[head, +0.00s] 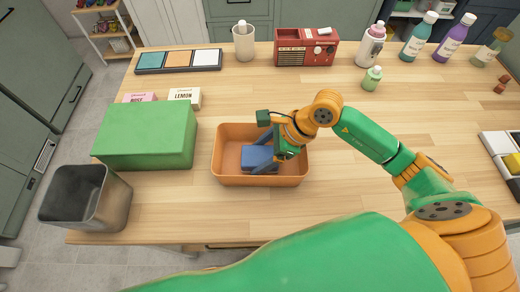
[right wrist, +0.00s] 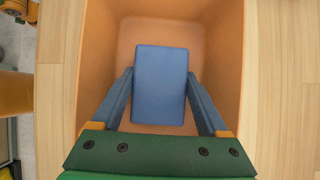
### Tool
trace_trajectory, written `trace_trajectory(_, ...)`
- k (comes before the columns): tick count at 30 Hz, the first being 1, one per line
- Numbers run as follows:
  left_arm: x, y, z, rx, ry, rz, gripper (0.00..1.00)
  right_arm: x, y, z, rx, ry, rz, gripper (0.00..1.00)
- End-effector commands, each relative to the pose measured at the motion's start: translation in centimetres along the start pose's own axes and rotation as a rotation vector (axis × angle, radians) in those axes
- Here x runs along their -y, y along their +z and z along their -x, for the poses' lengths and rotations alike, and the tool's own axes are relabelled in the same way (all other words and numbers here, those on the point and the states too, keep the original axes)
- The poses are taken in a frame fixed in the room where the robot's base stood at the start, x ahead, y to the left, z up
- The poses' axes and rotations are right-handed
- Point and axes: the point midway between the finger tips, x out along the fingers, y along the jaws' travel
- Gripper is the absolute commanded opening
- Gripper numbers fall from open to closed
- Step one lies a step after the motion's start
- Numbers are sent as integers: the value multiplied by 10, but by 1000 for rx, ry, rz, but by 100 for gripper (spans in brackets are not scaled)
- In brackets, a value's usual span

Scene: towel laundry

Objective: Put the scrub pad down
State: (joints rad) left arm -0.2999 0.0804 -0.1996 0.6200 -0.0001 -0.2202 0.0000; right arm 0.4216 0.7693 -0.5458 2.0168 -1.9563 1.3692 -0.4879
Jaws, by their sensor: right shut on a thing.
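The scrub pad (head: 256,155) is a blue block inside the orange tub (head: 230,179) in the middle of the table. It also shows in the right wrist view (right wrist: 160,85), flat side up, between the two fingers. My right gripper (head: 265,152) reaches down into the tub and is shut on the pad. In the right wrist view the fingers (right wrist: 160,92) sit along its left and right sides. I cannot tell whether the pad touches the tub floor. My left gripper is not in view.
A green box (head: 147,140) stands left of the tub, with a metal bin (head: 85,198) at the table's left corner. A red radio (head: 304,47), a cup (head: 243,42) and several bottles (head: 418,38) line the back. The table right of the tub is partly clear.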

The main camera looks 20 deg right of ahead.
Motion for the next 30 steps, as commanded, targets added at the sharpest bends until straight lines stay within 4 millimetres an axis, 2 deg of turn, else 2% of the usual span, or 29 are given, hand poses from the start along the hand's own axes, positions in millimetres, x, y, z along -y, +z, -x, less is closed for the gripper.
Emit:
trace_trajectory(10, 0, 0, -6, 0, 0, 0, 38, 0, -3, -4, 0, -2, 1, 12)
trace_trajectory(11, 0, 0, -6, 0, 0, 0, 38, 0, -3, -4, 0, -1, 1, 80)
trace_trajectory(13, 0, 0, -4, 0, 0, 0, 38, 0, -2, -3, 0, -1, 1, 98)
trace_trajectory(23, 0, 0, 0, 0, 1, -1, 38, 1, 0, 4, 1, -3, 0, 100)
trace_trajectory(26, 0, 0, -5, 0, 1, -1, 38, 2, -2, 20, 0, -7, 1, 100)
trace_trajectory(30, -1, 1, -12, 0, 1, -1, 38, 2, -2, 55, -2, -8, 2, 100)
